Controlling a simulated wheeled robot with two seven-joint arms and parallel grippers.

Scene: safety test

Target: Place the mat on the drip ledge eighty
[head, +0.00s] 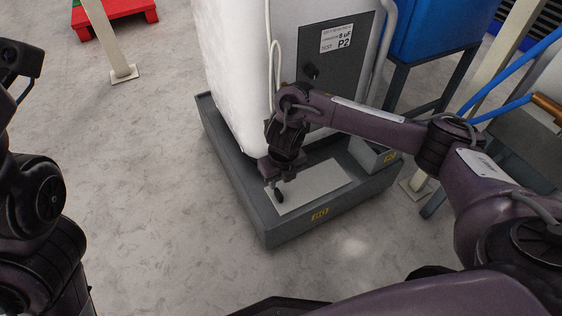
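A flat, light grey rectangular mat (318,184) lies over the front top of the dark grey ledge (287,228), at the foot of a white cabinet. The ledge has a small yellow label on its front, too small to read. My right gripper (279,192) points down at the mat's left end, its dark fingertips at or just above the surface. The fingers overlap in this view, so whether they are open, or pinch the mat's edge, cannot be told. My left arm shows at the left edge; its gripper is not visible.
The white cabinet (228,70) with a dark panel marked P2 stands on the base behind the mat. A small grey box (372,156) with a yellow label is to the right. A blue tank (430,25) sits on a dark stand. Open floor lies left.

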